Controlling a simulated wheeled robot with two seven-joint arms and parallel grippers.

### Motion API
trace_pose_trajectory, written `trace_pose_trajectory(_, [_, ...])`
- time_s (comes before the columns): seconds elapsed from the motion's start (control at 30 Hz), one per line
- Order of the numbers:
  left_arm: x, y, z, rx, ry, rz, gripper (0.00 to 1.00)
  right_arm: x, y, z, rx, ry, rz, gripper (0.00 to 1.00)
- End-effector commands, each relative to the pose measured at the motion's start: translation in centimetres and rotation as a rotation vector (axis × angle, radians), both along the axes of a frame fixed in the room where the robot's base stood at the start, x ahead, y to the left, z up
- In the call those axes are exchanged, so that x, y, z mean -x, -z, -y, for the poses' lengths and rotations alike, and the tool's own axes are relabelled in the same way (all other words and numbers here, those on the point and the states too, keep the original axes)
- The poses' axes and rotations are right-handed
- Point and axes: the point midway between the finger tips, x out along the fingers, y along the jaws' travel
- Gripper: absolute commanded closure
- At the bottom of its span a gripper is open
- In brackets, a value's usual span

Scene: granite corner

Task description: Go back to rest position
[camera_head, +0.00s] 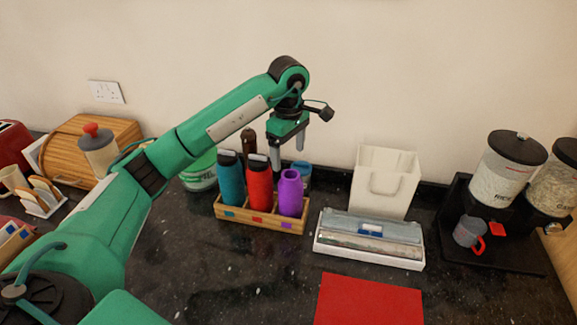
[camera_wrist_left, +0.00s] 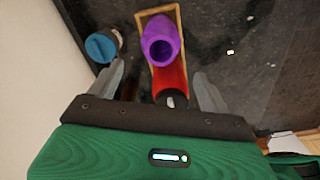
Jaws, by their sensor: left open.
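My left arm reaches in from the left in the head view. Its gripper (camera_head: 286,158) points down above the back of a wooden bottle rack (camera_head: 262,222). In the left wrist view the gripper (camera_wrist_left: 160,85) has its fingers spread wide, with nothing between the tips. A purple bottle (camera_head: 290,195) without a visible lid, a red bottle (camera_head: 259,188) and a teal bottle (camera_head: 231,180) stand in the rack. The purple bottle (camera_wrist_left: 161,42) and the red bottle (camera_wrist_left: 170,80) lie below the gripper in the wrist view. My right gripper is in neither view.
A blue container (camera_head: 302,174) and a dark brown bottle (camera_head: 249,141) stand behind the rack. The wall rises close behind. Front counter is mostly clear.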

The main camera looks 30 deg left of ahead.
Motion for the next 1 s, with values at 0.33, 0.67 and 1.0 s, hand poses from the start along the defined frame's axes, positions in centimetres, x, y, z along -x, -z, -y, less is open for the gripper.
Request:
trace_pose_trajectory(0.33, [0.0,-0.8,0.0,0.000,0.000,-0.001,0.20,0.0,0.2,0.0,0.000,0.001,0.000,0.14])
trace_pose_trajectory(0.67, [0.0,-0.8,0.0,0.000,0.000,-0.001,0.20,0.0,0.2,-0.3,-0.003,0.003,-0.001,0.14])
trace_pose_trajectory(1.0, [0.0,-5.7,0.0,0.000,0.001,0.000,0.20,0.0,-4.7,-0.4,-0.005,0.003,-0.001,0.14])
